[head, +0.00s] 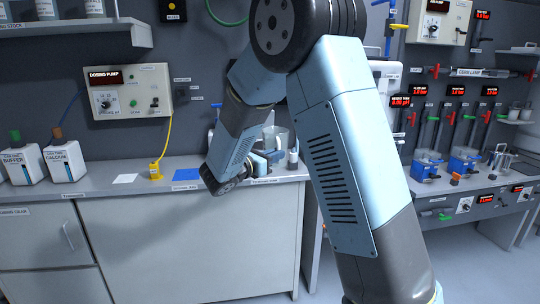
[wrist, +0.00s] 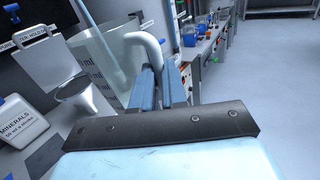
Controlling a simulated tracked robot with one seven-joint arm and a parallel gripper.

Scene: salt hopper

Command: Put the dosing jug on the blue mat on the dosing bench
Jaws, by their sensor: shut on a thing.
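The dosing jug is a clear, marked jug (wrist: 106,62) with a white handle (wrist: 150,50) in the wrist view. My gripper (wrist: 161,88) is shut on that handle. In the head view my gripper (head: 264,158) is at the right part of the dosing bench (head: 95,187), and my arm hides much of the jug. I cannot tell whether the jug touches the bench top. The blue mat (head: 186,175) lies flat on the bench, left of my gripper, with nothing on it.
A white card (head: 125,179) and a yellow plug (head: 155,171) with a cable lie left of the mat. Calcium (head: 64,161) and buffer (head: 22,165) containers stand further left. Near the jug are a grey cup (wrist: 82,100) and a minerals container (wrist: 20,122).

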